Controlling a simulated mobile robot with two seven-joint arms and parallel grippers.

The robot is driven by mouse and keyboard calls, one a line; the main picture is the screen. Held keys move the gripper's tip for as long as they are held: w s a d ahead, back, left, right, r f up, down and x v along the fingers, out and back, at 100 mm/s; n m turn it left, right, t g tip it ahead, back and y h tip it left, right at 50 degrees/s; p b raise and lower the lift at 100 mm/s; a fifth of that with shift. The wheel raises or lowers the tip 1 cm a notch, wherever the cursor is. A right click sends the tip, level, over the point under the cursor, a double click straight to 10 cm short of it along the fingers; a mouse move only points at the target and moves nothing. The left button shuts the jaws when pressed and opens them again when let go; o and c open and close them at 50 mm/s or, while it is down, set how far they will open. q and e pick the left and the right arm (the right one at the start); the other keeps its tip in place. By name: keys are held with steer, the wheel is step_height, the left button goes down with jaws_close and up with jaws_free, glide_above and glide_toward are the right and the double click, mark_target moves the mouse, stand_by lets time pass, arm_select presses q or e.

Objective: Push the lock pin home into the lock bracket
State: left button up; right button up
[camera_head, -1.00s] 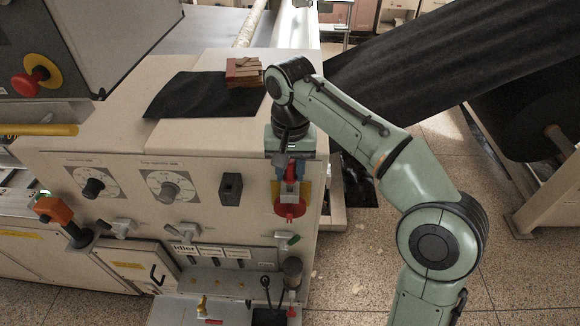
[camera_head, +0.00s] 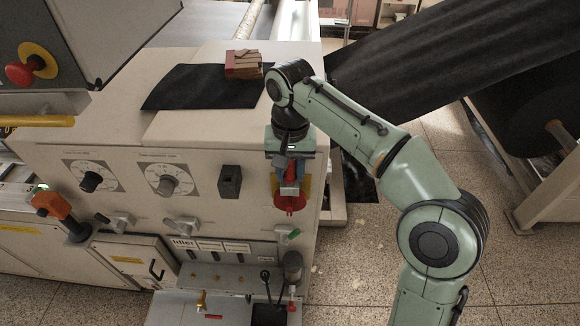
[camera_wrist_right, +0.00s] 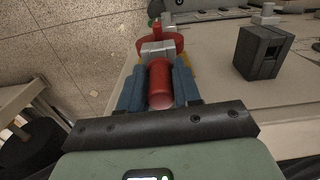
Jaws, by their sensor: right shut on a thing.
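The red lock pin (camera_wrist_right: 160,88) is a short cylinder between the blue fingers of my right gripper (camera_wrist_right: 158,80). My right gripper (camera_head: 289,168) is shut on it, pointing down at the right end of the machine's front panel. A light grey block (camera_wrist_right: 157,50), which looks like the lock bracket, sits straight ahead of the pin. A red handle on a yellow plate (camera_head: 290,203) is beyond it. The pin's far end meets or is hidden by the grey block; I cannot tell how deep it sits. My left gripper is not in view.
A black box-shaped socket (camera_head: 230,182) stands out from the panel to the left, also in the right wrist view (camera_wrist_right: 262,52). Two dials (camera_head: 168,180) and several small levers are further left. Open floor (camera_head: 350,270) lies right of the machine.

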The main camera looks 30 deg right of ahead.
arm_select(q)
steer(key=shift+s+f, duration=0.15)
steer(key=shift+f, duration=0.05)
arm_select(e)
steer(key=shift+f, duration=0.4)
steer(key=o, duration=1.1)
step_height(320, 180, up, 12)
steer(key=p, duration=0.4)
steer(key=shift+w, duration=0.15)
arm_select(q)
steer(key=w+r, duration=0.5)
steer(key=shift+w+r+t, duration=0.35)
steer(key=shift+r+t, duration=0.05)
arm_select(e)
steer(key=shift+s+r, duration=0.25)
steer(key=shift+r, duration=0.5)
steer(key=shift+w, duration=0.1)
